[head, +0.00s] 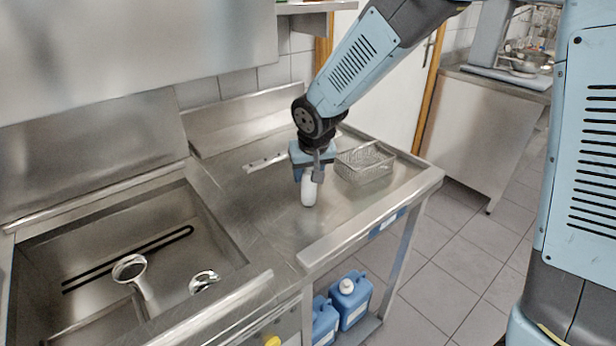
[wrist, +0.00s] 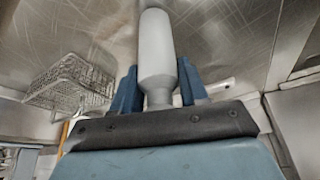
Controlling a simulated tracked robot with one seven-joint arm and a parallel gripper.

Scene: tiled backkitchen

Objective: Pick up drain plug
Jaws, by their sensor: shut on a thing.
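A pale, smooth, bottle-shaped piece (head: 309,192), which I take to be the drain plug, is upright under my gripper (head: 308,171) over the steel drainboard. In the wrist view the same pale piece (wrist: 157,55) stands out between the two blue fingers of my gripper (wrist: 158,88), with its narrower neck near the palm. The fingers are shut on it.
A wire basket (head: 364,166) stands right of my gripper, also in the wrist view (wrist: 72,84). The sink (head: 60,225) at left holds a round-topped metal piece (head: 130,268) and a shiny round piece (head: 204,281). Blue canisters (head: 351,298) stand below. The front drainboard is clear.

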